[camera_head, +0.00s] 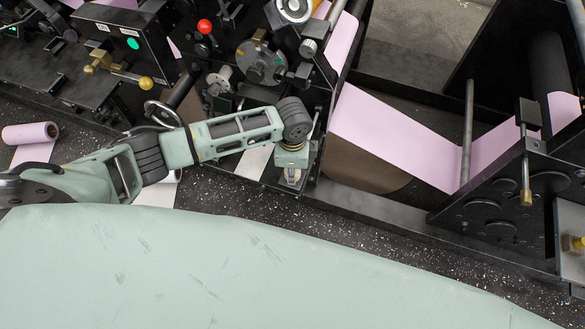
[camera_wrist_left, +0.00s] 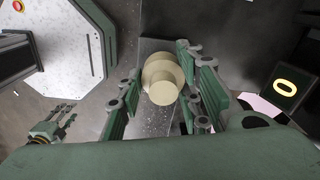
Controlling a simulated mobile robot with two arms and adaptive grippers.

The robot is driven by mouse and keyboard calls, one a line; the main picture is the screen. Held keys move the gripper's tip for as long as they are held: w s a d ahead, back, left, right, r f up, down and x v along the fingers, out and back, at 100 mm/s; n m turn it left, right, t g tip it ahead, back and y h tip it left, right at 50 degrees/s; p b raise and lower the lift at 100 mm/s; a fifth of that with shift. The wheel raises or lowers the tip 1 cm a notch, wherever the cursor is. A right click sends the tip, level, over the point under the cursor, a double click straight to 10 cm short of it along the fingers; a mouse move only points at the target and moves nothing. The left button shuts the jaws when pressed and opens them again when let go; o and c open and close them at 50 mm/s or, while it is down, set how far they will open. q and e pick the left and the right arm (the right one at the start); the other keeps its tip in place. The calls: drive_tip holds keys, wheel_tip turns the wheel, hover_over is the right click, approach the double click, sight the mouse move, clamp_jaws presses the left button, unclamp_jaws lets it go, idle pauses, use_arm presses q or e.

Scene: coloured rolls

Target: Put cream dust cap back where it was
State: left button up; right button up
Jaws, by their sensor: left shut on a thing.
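The cream dust cap (camera_wrist_left: 161,80) shows in the left wrist view as a round stepped piece with a wide flange and a narrower end. My left gripper (camera_wrist_left: 155,88) is shut on it, with one finger on each side. In the head view my left arm reaches in from the left over the machine's front edge, and the left wrist (camera_head: 292,155) points down there.
A black machine carries a wide pink web (camera_head: 395,135) right of my wrist. A red ball knob (camera_head: 204,26) and a yellow ball knob (camera_head: 146,83) stick up behind the arm. A pink roll (camera_head: 30,133) lies at the left. Speckled dark floor runs along the machine's front.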

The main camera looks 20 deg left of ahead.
use_arm(q)
drive_tip(key=shift+f, duration=0.1)
drive_tip(key=shift+f, duration=0.5)
drive_tip(key=o, duration=1)
drive_tip(key=shift+o, duration=0.2)
wheel_tip(320, 180, up, 13)
drive_tip(key=shift+r, duration=0.15)
drive_tip(key=shift+d, duration=0.1)
